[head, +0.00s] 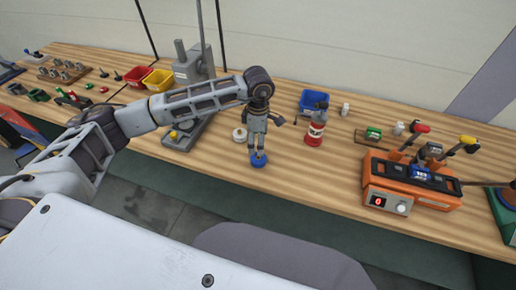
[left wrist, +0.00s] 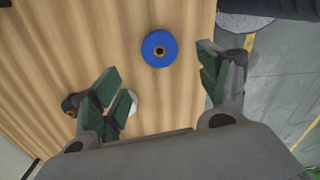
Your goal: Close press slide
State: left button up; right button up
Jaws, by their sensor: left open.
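A grey press (head: 181,74) with a tall column and a long base (head: 187,131) stands behind my left forearm, which hides part of it. A small yellow knob (head: 174,134) shows at the base's front end. I cannot make out the slide's position. My left gripper (head: 257,150) points down, to the right of the press, over a blue disc (head: 258,161) near the table's front edge. In the left wrist view the gripper (left wrist: 160,78) is open and empty, with the blue disc (left wrist: 160,49) beyond its fingertips. My right gripper is not in view.
A white round piece (head: 239,134) lies beside the gripper. A red and white bottle (head: 315,130) and blue bin (head: 313,101) stand to its right, then an orange device (head: 410,184) with levers. Red (head: 131,75) and yellow (head: 159,80) bins stand left of the press.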

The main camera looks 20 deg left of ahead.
aim_at(187, 128)
jog(key=u, duration=1.35)
